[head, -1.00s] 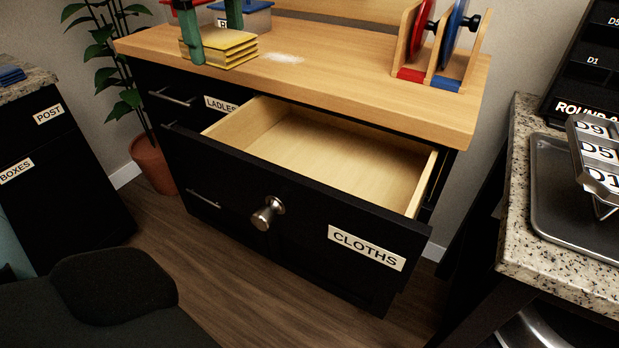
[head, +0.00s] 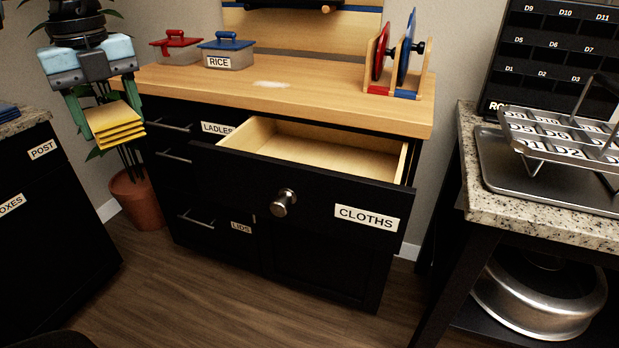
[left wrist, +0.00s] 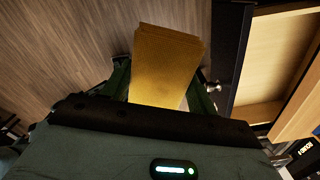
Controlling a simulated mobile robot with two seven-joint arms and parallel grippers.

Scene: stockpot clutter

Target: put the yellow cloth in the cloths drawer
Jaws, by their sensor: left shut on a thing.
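The yellow cloth (head: 115,124), a folded stack of layers, is held between the green fingers of my left gripper (head: 106,118). The gripper is shut on it, in the air to the left of the wooden counter. The cloth also shows in the left wrist view (left wrist: 165,65), above the floor. The cloths drawer (head: 325,152), black-fronted with a CLOTHS label (head: 366,217) and a round knob (head: 284,202), is pulled open. The part of its wooden inside that shows is empty. It lies to the right of and below the cloth. My right gripper is not in view.
On the counter (head: 290,98) stand a red-lidded box (head: 180,50), a blue-lidded RICE box (head: 228,55) and a rack (head: 392,65). A potted plant (head: 138,200) stands behind the left gripper. A granite table (head: 540,222) with a tray is at the right.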

